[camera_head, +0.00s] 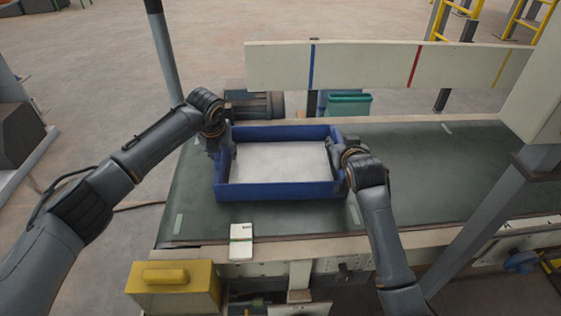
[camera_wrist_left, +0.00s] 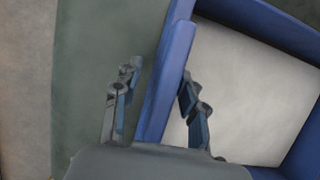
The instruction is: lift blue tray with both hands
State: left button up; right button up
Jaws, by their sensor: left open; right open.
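The blue tray (camera_head: 275,192) sits on the dark green conveyor belt in the head view. Its floor looks pale grey-white. My left gripper (camera_head: 226,150) is at the tray's left wall. In the left wrist view the left gripper (camera_wrist_left: 155,95) is open, with one finger outside and one finger inside the tray's blue wall (camera_wrist_left: 170,75), and a gap shows on the outer side. My right gripper (camera_head: 343,168) is at the tray's right wall; it is open, but its fingertips are mostly hidden by its own wrist.
The conveyor belt (camera_head: 430,165) is clear to the right of the tray. A pale guard board (camera_head: 380,66) runs along the back, with a green bin (camera_head: 348,104) behind the belt. A yellow box (camera_head: 172,288) and a small white block (camera_head: 241,242) are at the front edge.

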pick_arm(q)
grip_shut()
pick_arm(e)
grip_shut()
pick_arm(q)
jog(key=shift+r, duration=0.25)
pick_arm(e)
jog(key=shift+r, duration=0.25)
